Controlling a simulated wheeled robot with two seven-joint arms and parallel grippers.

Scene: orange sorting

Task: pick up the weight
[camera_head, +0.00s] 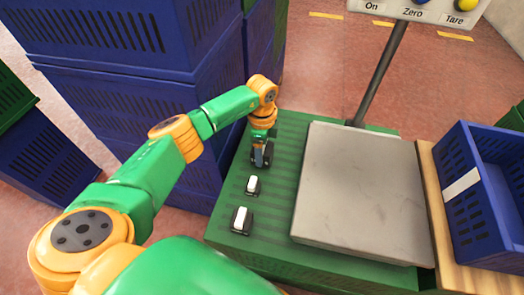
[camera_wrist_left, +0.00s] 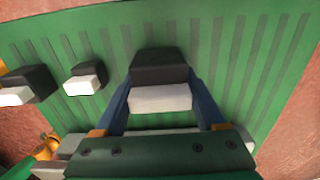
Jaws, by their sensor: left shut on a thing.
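My left gripper (camera_head: 262,156) points down over the green ribbed platform, at the far end of a row of black weights with white parts. In the left wrist view its two blue fingers (camera_wrist_left: 162,103) are shut on a black and white weight (camera_wrist_left: 160,70), one finger on each side. I cannot tell whether this weight touches the platform. A second weight (camera_head: 253,185) stands nearer in the head view, and a third weight (camera_head: 241,220) is nearest. Both also show at the left of the left wrist view. My right gripper is not in view.
A grey scale plate (camera_head: 360,190) lies right of the weights on the green platform (camera_head: 285,150). A post (camera_head: 383,70) carries a button panel (camera_head: 420,10). Blue crates (camera_head: 125,100) are stacked at the left. A blue crate (camera_head: 462,185) stands at the right on a wooden surface (camera_head: 445,235).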

